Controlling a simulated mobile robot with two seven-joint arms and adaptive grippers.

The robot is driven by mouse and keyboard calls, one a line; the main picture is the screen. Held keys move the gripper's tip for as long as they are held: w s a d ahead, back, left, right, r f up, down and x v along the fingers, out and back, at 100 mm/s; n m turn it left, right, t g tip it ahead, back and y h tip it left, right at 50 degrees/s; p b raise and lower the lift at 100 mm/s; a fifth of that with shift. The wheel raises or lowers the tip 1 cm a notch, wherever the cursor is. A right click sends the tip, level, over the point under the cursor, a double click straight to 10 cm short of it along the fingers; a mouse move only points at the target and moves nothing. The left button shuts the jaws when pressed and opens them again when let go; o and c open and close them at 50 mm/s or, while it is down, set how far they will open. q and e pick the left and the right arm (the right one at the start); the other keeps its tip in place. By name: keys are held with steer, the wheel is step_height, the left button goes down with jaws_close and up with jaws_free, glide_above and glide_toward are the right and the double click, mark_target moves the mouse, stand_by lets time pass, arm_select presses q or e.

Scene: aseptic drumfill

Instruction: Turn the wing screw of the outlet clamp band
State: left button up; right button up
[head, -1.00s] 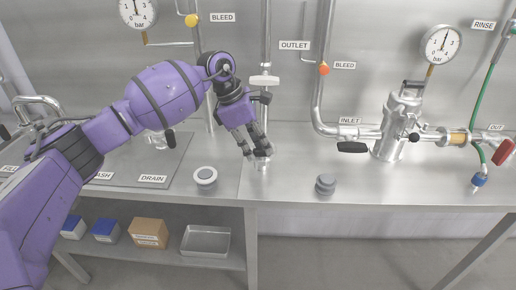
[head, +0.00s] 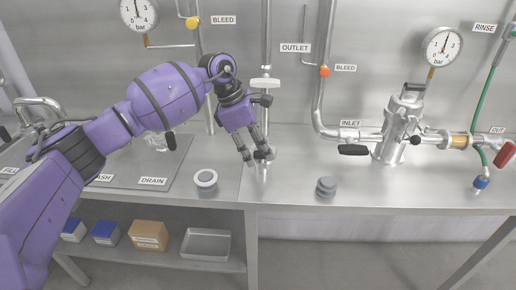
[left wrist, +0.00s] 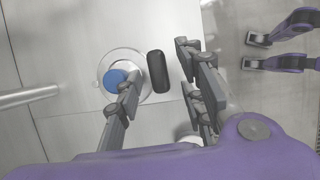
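My left gripper (head: 256,158) points down over the bench at the foot of the outlet pipe (head: 265,125). In the left wrist view its fingers (left wrist: 160,85) stand apart. A black, rounded, elongated piece (left wrist: 157,72), possibly the wing of the screw, shows in the gap between them, with space visible on both sides. Beside it is a pale round fitting (left wrist: 122,58) with a blue centre (left wrist: 116,80), partly covered by the left finger. The clamp band cannot be made out clearly, as the fingers hide the pipe's foot in the head view.
A white-topped round piece (head: 205,179) and a stack of grey discs (head: 326,186) stand near the bench front. The inlet housing (head: 393,128) and its piping are at the right. The bench (head: 290,165) between the outlet and the discs is clear.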

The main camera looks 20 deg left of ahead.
arm_select(q)
steer(key=shift+r, duration=0.15)
steer(key=v, duration=1.1)
steer(key=shift+a+r, duration=0.25)
steer(key=shift+r, duration=0.05)
steer(key=shift+s, duration=0.1)
